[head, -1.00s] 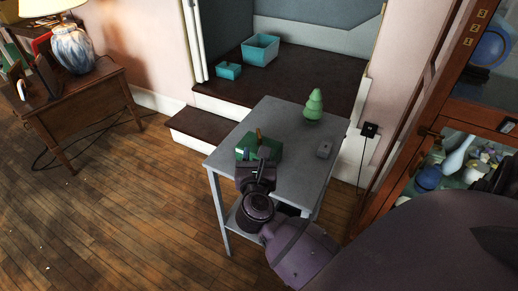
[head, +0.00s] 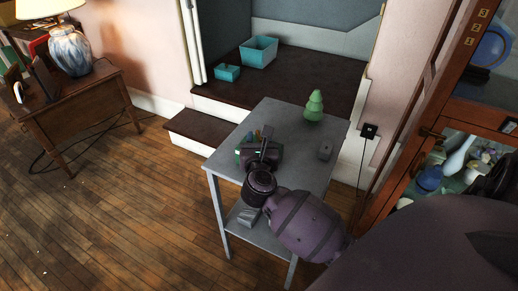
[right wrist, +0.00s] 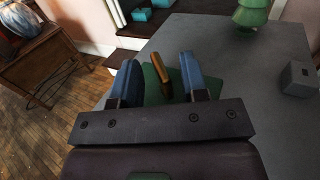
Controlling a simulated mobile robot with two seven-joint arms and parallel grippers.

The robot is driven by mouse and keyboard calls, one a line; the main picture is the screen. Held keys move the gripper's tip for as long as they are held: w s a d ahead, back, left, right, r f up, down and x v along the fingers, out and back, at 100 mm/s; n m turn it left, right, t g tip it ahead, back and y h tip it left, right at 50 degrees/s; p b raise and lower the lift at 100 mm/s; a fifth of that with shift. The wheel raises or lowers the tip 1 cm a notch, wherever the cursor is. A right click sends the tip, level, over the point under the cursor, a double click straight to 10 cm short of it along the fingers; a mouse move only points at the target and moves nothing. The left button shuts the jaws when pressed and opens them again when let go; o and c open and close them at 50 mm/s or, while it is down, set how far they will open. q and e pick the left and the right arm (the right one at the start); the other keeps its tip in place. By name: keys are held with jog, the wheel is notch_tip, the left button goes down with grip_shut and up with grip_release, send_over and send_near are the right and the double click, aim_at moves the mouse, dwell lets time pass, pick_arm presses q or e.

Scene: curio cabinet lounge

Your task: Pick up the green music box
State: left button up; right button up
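The green music box (head: 243,155) sits on the grey side table, partly hidden by my right gripper (head: 262,138). In the right wrist view, the green box (right wrist: 153,92) with a brown upright piece (right wrist: 161,73) on it shows between the two blue fingers of the right gripper (right wrist: 158,62). The fingers are spread apart, over or around the box; I cannot tell whether they touch it. My left gripper is not in view.
The grey table (head: 290,170) also holds a green tree figure (head: 314,106) and a small grey box (head: 325,151). Teal bins (head: 258,51) stand on the dark step behind. A wooden cabinet (head: 400,160) stands at right, a desk (head: 85,90) at left.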

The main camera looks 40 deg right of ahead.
grip_shut()
dwell(1.3)
